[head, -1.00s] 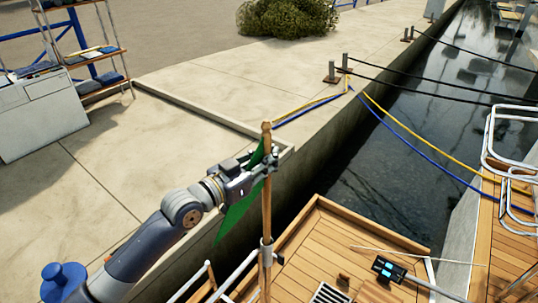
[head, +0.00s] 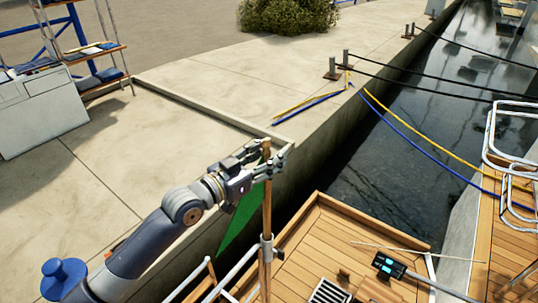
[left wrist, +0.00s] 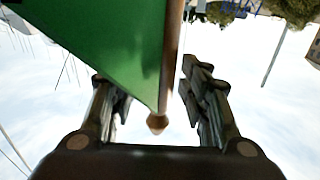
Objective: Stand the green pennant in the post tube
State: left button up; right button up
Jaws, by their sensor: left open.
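The green pennant (head: 240,220) hangs from an upright wooden staff (head: 267,200) with a rounded top. The staff passes through the grey post tube (head: 266,249) at the boat's edge; its lower end is not clear. My left gripper (head: 272,160) is open around the staff just below its top. In the left wrist view, the open fingers (left wrist: 150,85) stand on both sides of the staff (left wrist: 170,65), with the green cloth (left wrist: 100,40) on the left and a gap on the right. My right gripper is not in view.
The wooden deck (head: 320,240) lies right of the staff, with a small dark box (head: 388,266) and a dark grate (head: 330,293). The concrete quay (head: 190,100) is behind and left, with water (head: 400,130) beyond. Metal rails (head: 510,150) stand at right.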

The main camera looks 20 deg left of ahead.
pick_arm(q)
jog(key=shift+s+a+f, duration=0.1)
jog(key=shift+s+a, duration=0.05)
jog(key=shift+s, duration=0.05)
jog(key=v, duration=1.1)
jog(key=shift+s, duration=0.25)
jog(key=shift+a, duration=0.1)
dwell(0.4)
